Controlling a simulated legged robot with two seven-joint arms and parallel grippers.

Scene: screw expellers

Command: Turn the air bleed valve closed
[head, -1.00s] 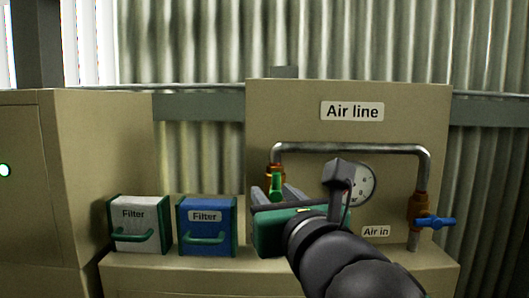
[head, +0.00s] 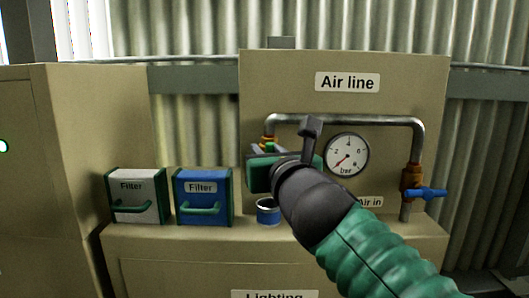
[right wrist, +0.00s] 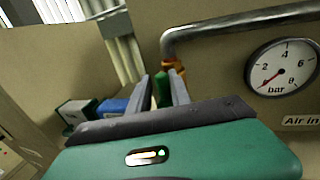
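The air bleed valve (right wrist: 162,88) has a green handle and an orange-brass body at the left end of the grey pipe. In the head view only a bit of its orange body (head: 269,141) shows clearly; my right gripper hides most of the rest. My right gripper (right wrist: 163,84) has its two grey fingers apart, one on each side of the green handle. A gap shows by the left finger; the right finger is close to the handle, and I cannot tell if it touches. My left gripper is not in view.
A pressure gauge (head: 347,155) has its red needle at the low left. A blue-handled valve (head: 427,193) is at the pipe's right end. A small blue-and-white can (head: 268,213), a blue filter box (head: 203,190) and a white filter box (head: 135,191) stand on the ledge.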

